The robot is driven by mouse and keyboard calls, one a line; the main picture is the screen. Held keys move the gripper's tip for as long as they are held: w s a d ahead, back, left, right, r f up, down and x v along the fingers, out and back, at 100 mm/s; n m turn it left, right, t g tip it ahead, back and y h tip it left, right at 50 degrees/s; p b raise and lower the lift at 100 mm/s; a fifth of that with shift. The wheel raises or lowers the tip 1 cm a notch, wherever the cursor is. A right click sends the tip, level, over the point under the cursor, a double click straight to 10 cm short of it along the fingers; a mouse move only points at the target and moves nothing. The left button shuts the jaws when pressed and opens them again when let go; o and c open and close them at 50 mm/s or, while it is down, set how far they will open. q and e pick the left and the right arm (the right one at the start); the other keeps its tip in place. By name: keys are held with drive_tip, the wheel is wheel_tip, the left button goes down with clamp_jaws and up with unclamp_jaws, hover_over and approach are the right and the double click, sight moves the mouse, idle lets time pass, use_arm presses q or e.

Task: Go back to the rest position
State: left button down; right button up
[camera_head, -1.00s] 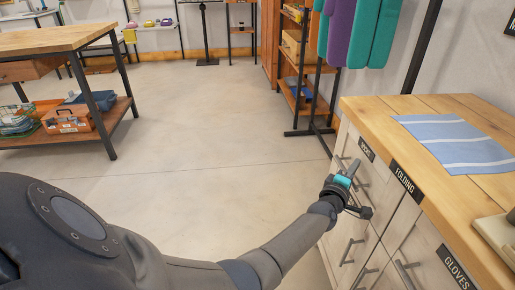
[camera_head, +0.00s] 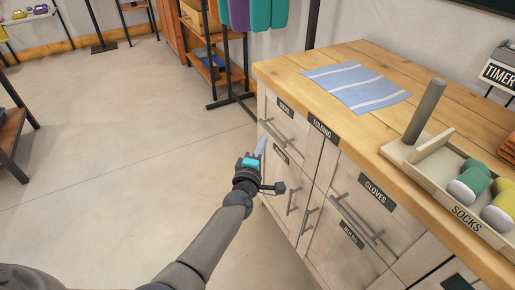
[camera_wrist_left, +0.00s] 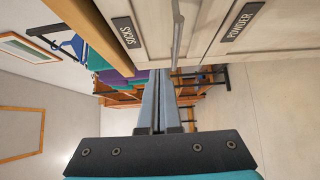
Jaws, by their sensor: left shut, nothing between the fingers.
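My left gripper (camera_head: 261,145) is in front of the wooden drawer cabinet (camera_head: 318,175), near the drawer labelled SOCKS at its left end. Its fingers are together and hold nothing. In the left wrist view the closed fingers (camera_wrist_left: 158,105) point forward along the drawer fronts, with a long drawer handle (camera_wrist_left: 178,30) just above them. I cannot tell whether the fingers touch the handle. The drawers that show look shut. My right gripper is not in view.
On the cabinet top lie a striped blue cloth (camera_head: 356,87) and a SOCKS tray (camera_head: 415,160) with rolled socks and a grey post. A clothes rack (camera_head: 247,60) and shelf stand behind. Open concrete floor (camera_head: 120,130) lies to the left.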

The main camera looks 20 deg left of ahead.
use_arm(q)
drive_tip(key=shift+s+d+p, duration=0.1)
drive_tip(key=shift+s+p, duration=0.5)
drive_tip(key=shift+s, duration=1.45)
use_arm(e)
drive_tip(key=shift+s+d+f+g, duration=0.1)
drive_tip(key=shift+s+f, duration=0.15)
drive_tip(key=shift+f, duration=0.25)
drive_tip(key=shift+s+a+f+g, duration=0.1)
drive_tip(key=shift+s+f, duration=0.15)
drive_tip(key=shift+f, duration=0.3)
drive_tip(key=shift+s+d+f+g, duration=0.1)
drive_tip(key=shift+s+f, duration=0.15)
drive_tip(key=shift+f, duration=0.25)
